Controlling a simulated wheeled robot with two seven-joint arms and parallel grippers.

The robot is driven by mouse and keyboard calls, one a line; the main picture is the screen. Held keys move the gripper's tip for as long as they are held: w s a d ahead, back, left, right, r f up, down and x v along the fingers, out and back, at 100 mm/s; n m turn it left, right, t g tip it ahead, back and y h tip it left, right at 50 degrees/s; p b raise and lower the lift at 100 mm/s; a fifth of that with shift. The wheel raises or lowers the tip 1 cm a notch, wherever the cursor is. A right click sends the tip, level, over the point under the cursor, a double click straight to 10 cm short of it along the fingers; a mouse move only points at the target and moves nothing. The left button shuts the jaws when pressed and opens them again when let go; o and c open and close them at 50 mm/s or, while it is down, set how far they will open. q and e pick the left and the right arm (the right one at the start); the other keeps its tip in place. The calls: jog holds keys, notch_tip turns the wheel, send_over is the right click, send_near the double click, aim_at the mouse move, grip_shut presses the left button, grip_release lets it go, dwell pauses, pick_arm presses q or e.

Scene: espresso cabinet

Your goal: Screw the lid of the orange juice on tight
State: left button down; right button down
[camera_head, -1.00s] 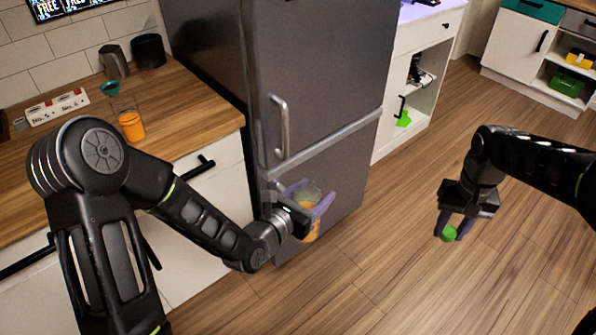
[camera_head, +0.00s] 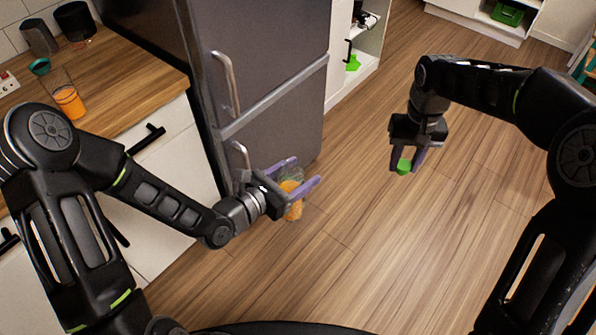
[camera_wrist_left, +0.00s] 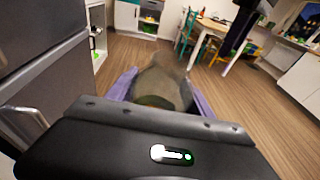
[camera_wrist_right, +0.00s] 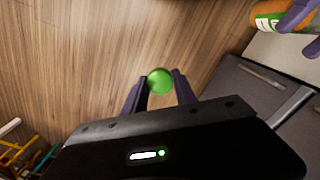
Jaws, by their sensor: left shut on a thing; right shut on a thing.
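The orange juice bottle (camera_head: 292,200) is clear with orange contents. My left gripper (camera_head: 302,176) is shut on it and holds it in the air in front of the fridge. In the left wrist view the bottle (camera_wrist_left: 160,82) is between the purple fingers, blurred. The green lid (camera_head: 404,166) is apart from the bottle, to its right. My right gripper (camera_head: 408,163) is shut on the lid and holds it over the floor. In the right wrist view the round lid (camera_wrist_right: 160,80) sits between the fingertips, and the bottle (camera_wrist_right: 268,14) shows at the upper right.
The grey fridge (camera_head: 262,60) stands behind my left gripper. A wooden counter (camera_head: 125,80) at the left carries a glass of orange liquid (camera_head: 68,100) and dark canisters (camera_head: 75,22). The floor (camera_head: 350,240) between and below the grippers is clear.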

jog(key=a+r+n, duration=0.2)
jog(key=a, duration=0.6)
jog(key=a+r+n, duration=0.1)
jog(key=a+r, duration=0.2)
jog(key=a, duration=0.5)
notch_tip(320, 180, up, 7)
jog(key=m, duration=0.2)
send_over(290, 171)
jog(key=shift+f, duration=0.1)
jog(key=shift+f, duration=0.1)
jog(key=shift+f, duration=1.95)
jog(key=shift+f, duration=0.85)
jog(key=shift+f, duration=0.6)
